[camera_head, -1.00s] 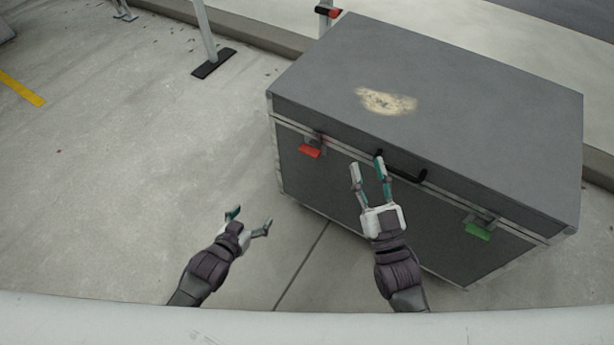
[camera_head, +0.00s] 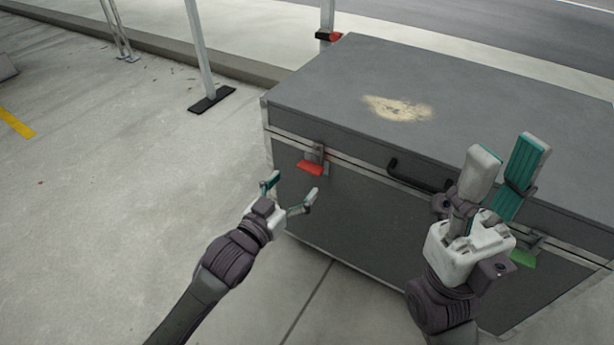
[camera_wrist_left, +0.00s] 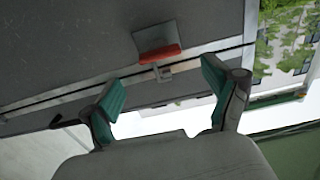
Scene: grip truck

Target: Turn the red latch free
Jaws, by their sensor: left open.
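The red latch (camera_head: 311,168) sits on the upper front edge of a large grey case (camera_head: 340,195), near its left corner. It also shows in the left wrist view (camera_wrist_left: 158,54), beyond and between the fingertips. My left gripper (camera_head: 291,189) is open and empty, just below and left of the red latch, apart from it. Its two spread fingers also show in the left wrist view (camera_wrist_left: 160,90). My right gripper (camera_head: 506,165) is raised in front of the case at the right, fingers apart and empty. It partly covers the green latch (camera_head: 523,258).
A black handle (camera_head: 415,177) sits on the case front between the latches. A metal post (camera_head: 197,50) with a black foot stands behind at left. Another post with a red clamp (camera_head: 329,36) stands behind the case.

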